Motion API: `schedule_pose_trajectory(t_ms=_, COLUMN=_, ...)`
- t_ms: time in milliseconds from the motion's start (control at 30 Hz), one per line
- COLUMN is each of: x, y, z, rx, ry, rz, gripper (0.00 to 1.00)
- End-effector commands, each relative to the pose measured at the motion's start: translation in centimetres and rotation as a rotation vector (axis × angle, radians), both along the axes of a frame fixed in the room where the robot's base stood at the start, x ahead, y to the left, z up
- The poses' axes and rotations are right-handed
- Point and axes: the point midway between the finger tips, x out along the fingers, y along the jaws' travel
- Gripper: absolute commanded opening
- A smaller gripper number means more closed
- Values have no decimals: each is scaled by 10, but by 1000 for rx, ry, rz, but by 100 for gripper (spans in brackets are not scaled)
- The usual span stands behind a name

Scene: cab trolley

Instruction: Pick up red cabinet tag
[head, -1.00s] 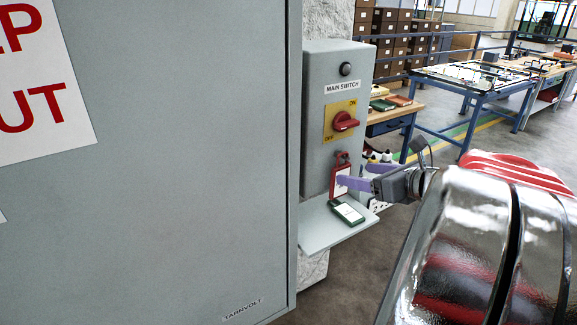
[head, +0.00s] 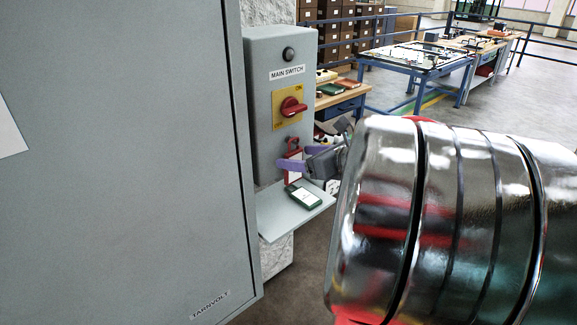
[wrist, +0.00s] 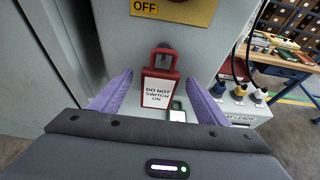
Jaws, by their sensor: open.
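The red cabinet tag (wrist: 159,88) has a white label reading "DO NOT SWITCH ON" and hangs from a dark peg on the front of the grey switch box. In the head view the tag (head: 294,167) is partly covered by a purple finger. My gripper (wrist: 157,90) is open, with its purple fingers apart on the left and right of the tag. No contact between fingers and tag shows. In the head view my gripper (head: 300,170) is just in front of the box.
A green-and-white tag (head: 304,196) lies on the grey shelf (head: 278,219) below. The red switch (head: 292,107) is above the red tag. A large grey cabinet door (head: 120,200) stands at left.

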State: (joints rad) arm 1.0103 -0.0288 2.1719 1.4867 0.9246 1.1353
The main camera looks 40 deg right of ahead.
Motion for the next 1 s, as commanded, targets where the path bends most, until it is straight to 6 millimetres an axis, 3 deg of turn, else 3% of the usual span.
schedule_pose_trajectory(t_ms=267, x=0, y=0, z=0, rx=0, ry=0, rz=0, gripper=69)
schedule_pose_trajectory(t_ms=900, x=0, y=0, z=0, rx=0, ry=0, rz=0, gripper=24)
schedule_pose_trajectory(t_ms=1000, x=0, y=0, z=0, rx=0, ry=0, rz=0, gripper=24)
